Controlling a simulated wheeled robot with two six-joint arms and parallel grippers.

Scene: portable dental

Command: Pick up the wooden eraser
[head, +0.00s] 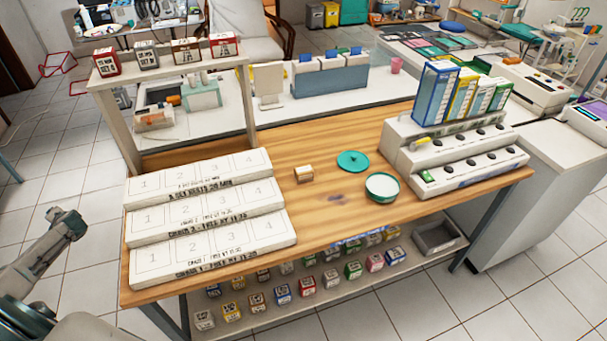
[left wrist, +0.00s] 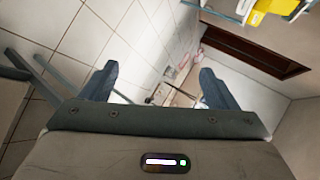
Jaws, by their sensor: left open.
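The wooden eraser (head: 303,174) is a small block with a brown top and a pale lower part. It lies on the wooden table (head: 320,225), just right of the stepped white boards, in the head view. My left gripper (left wrist: 155,88) is open and empty in the left wrist view, with its two dark fingers apart, facing tiled floor and wall. In the head view my left arm (head: 50,240) is at the lower left, off the table and well away from the eraser. My right gripper is in neither view.
Stepped white boards (head: 205,215) stand left of the eraser. A teal lid (head: 353,162) and a teal-rimmed round dish (head: 382,187) lie to its right. A white rack (head: 450,150) with box files stands further right. A shelf on posts (head: 170,62) rises behind. Small boxes fill the lower shelf.

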